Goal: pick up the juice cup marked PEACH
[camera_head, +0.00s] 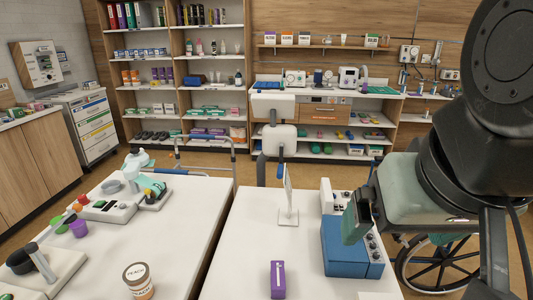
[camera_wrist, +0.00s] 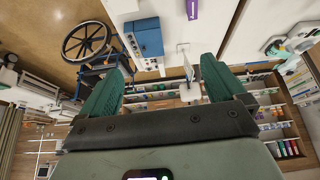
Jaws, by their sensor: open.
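The juice cup marked PEACH (camera_head: 138,281) stands upright at the front of the left white table (camera_head: 185,225) in the head view. It has a pale lid with PEACH lettering and an orange-brown body, and the bottom picture edge is close to it. I cannot make it out in the wrist view. My gripper (camera_head: 357,215) is raised over the right side of the right table, well to the right of the cup. In the wrist view my gripper (camera_wrist: 163,78) has its two green fingers wide apart with nothing between them.
The right table (camera_head: 240,240) holds a purple box (camera_head: 278,279), a blue device (camera_head: 345,245) and an upright white stand (camera_head: 288,203). A gap separates the tables. A wheelchair (camera_head: 435,262) is at right.

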